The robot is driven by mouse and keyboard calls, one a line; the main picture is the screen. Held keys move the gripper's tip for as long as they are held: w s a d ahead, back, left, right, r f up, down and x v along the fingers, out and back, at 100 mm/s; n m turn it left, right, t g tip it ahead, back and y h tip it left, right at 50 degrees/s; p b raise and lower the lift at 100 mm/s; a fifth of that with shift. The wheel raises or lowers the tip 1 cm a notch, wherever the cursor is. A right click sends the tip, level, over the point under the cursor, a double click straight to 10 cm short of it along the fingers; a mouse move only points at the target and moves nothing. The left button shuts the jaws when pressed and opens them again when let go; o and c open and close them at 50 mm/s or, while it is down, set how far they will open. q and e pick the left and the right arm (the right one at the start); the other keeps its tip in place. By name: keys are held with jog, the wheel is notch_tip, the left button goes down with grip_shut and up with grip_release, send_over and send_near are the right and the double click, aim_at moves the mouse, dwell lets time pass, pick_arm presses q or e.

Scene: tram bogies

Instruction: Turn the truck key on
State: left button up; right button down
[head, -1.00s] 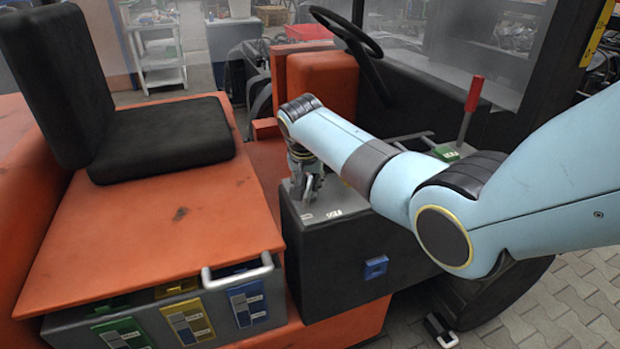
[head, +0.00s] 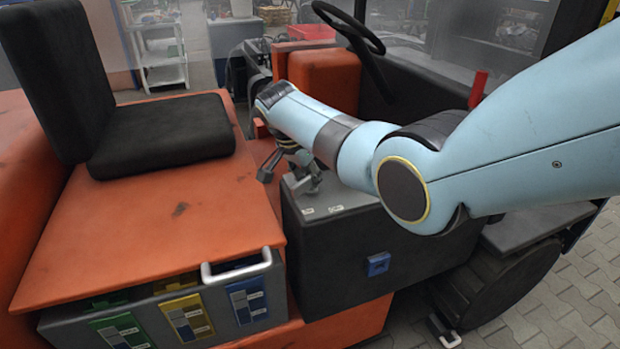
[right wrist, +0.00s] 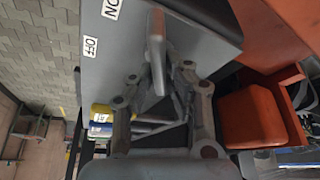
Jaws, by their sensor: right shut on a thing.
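The truck key is a thin grey piece (right wrist: 157,45) in the right wrist view, standing between the fingers of my right gripper (right wrist: 158,78). Those fingers are shut on it. The key is by the grey panel top (right wrist: 195,30), which bears an ON label (right wrist: 112,8) and an OFF label (right wrist: 90,46). In the head view my right gripper (head: 289,178) is at the left end of the dark console (head: 340,255), tilted, with its wrist above. The key is hidden there by the gripper. My left gripper is not in view.
A black seat (head: 165,135) on an orange base stands left of the console. A steering wheel (head: 348,28) and a red-handled lever (head: 478,88) stand behind my right arm. A blue latch (head: 378,264) is on the console's front.

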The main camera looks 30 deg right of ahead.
aim_at(296, 184)
dwell(0.3)
jog(key=c, duration=1.4)
grip_release()
jog(key=shift+o, duration=0.2)
jog(key=v, duration=1.2)
